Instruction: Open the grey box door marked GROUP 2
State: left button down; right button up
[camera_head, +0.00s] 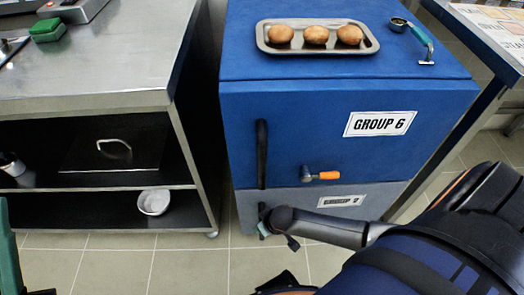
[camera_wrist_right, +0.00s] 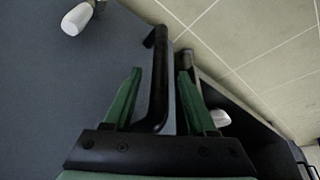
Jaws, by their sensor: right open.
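The grey box (camera_head: 372,197) with a small label that I read as GROUP 2, though partly blurred, sits under a blue box (camera_head: 300,130) marked GROUP 6. Its door looks shut. My right gripper (camera_head: 270,222) is at the left side of the grey front, over its handle. In the right wrist view the black bar handle (camera_wrist_right: 158,80) stands between the two green fingers of my open right gripper (camera_wrist_right: 160,92), with gaps visible on both sides. A green piece at the head view's left edge looks like part of my left gripper (camera_head: 8,250); its jaws cannot be made out.
The blue box has its own black handle (camera_head: 262,150) and an orange-tipped latch (camera_head: 322,176). A tray (camera_head: 290,48) of three brown round items lies on top. A steel table (camera_head: 90,60) with a bowl (camera_head: 154,202) on its shelf stands left. Tiled floor (camera_head: 190,268) is clear in front.

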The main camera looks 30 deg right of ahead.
jog(key=shift+b+x, duration=0.35)
jog(key=shift+x, duration=0.7)
grip_shut()
dwell(0.7)
